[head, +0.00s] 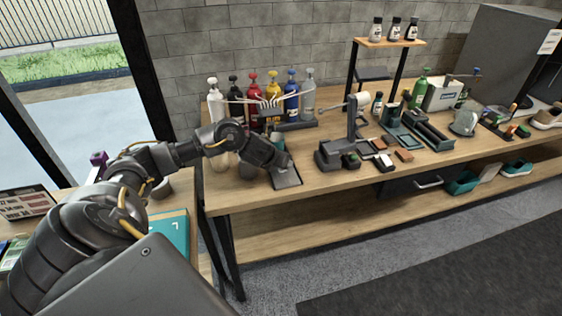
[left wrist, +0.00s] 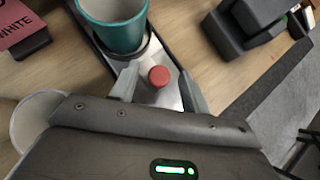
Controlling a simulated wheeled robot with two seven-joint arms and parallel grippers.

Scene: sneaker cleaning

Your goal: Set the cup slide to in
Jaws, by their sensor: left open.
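The cup slide (head: 287,180) is a flat plate in a dark rail at the left front of the workbench. In the left wrist view its bare metal plate (left wrist: 150,97) carries a red round knob (left wrist: 159,76). A teal cup (left wrist: 112,22) stands in a dark ring at the slide's far end; in the head view it is partly hidden behind my arm. My left gripper (left wrist: 160,86) is open, its fingers on either side of the red knob, with gaps visible between. Whether the slide is in or out is unclear. My right gripper is not in view.
Several coloured pump bottles (head: 271,92) stand behind the slide. A grey device with a roll (head: 333,152) stands to its right, with small blocks (head: 382,161) beyond. The workbench's front edge (head: 350,187) is close. A pale round vessel (left wrist: 32,115) is left of the gripper.

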